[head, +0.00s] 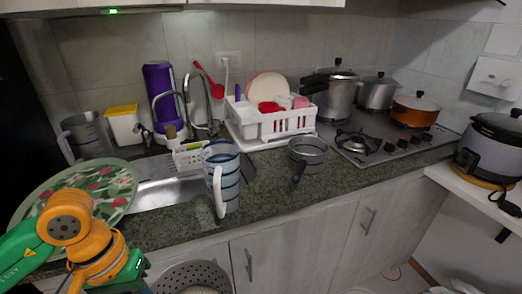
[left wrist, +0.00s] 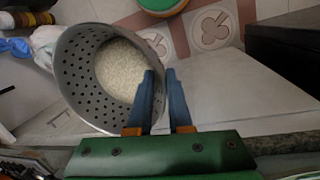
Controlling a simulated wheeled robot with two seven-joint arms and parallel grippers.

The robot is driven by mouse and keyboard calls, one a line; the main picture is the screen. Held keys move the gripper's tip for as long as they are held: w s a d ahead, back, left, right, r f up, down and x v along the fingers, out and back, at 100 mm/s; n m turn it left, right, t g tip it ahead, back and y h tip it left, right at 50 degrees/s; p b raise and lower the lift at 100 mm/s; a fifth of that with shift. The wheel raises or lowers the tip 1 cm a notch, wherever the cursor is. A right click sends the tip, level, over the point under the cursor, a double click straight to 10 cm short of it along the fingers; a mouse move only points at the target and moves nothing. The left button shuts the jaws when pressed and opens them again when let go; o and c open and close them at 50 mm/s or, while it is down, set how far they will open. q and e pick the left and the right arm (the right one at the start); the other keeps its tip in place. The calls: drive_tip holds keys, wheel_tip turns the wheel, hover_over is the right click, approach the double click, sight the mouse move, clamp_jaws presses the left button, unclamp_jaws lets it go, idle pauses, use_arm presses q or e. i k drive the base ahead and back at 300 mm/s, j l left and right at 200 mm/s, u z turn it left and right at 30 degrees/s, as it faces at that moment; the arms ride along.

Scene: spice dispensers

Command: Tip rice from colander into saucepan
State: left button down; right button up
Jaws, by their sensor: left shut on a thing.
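The colander (left wrist: 75,75) is a grey bowl with many round holes, and white rice (left wrist: 125,70) lies in its bottom. In the left wrist view my left gripper (left wrist: 161,72) has one finger inside the colander and one outside, shut on its wall. In the head view the colander (head: 178,276) is low at the bottom edge, in front of the counter, partly cut off. A small grey saucepan (head: 310,151) with a dark handle stands on the counter, right of the striped jug. Its inside looks empty. My right gripper is not in view.
A striped jug (head: 222,175) stands at the counter's front edge, between colander and saucepan. A floral tray (head: 85,190) lies left of the sink (head: 165,193). A white dish rack (head: 272,128) is behind. Pots stand on the stove (head: 372,143). The counter right of the saucepan is clear.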

sight(304, 163)
drive_tip(key=i+l, duration=0.1)
drive_tip(key=l, duration=0.35)
drive_tip(key=i+l, duration=0.15)
drive_tip(key=l, duration=0.25)
drive_tip(key=i+l, duration=0.1)
drive_tip(key=l, duration=0.35)
drive_tip(key=i+l, duration=0.15)
drive_tip(key=l, duration=0.3)
